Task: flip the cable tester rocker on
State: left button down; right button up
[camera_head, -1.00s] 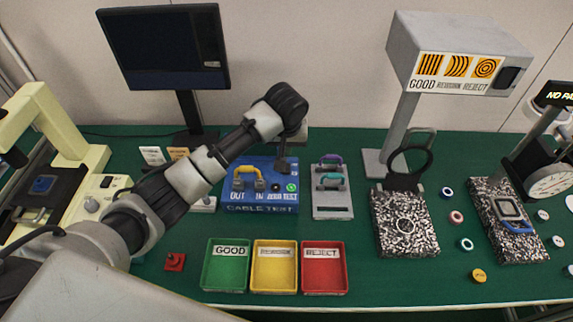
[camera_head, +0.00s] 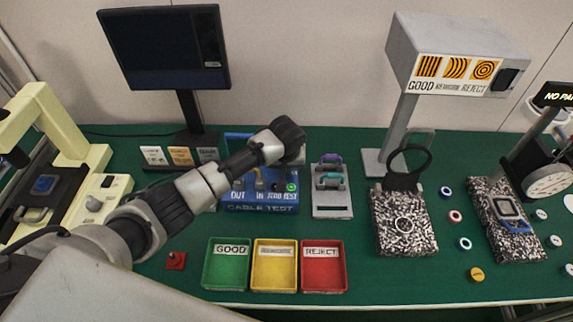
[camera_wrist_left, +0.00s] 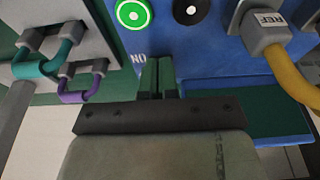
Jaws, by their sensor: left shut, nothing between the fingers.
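The cable tester (camera_head: 262,209) is a blue box marked CABLE TEST on the green bench, partly covered by my left arm in the head view. In the left wrist view its blue panel (camera_wrist_left: 205,60) shows a lit green ring (camera_wrist_left: 133,14), a black round part with a white centre (camera_wrist_left: 190,10) and a yellow cable (camera_wrist_left: 290,75) at a REF connector. My left gripper (camera_wrist_left: 157,78) is shut and empty, its fingertips close over the panel beside a partly covered label. I cannot tell whether they touch it. I cannot make out the rocker. My right gripper is not in view.
A grey block (camera_head: 332,205) with purple and teal cables stands right of the tester. Green (camera_head: 226,285), yellow (camera_head: 274,286) and red (camera_head: 323,286) trays lie in front. A monitor (camera_head: 165,50) stands behind. Bare bench lies right of the red tray.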

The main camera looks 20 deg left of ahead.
pick_arm(q)
jog(key=shift+s+f, duration=0.1)
jog(key=shift+f, duration=0.05)
jog(key=shift+w+a+r, duration=0.15)
jog(key=shift+w+r, duration=0.2)
jog(key=shift+w, duration=0.35)
jog(key=shift+r, duration=0.1)
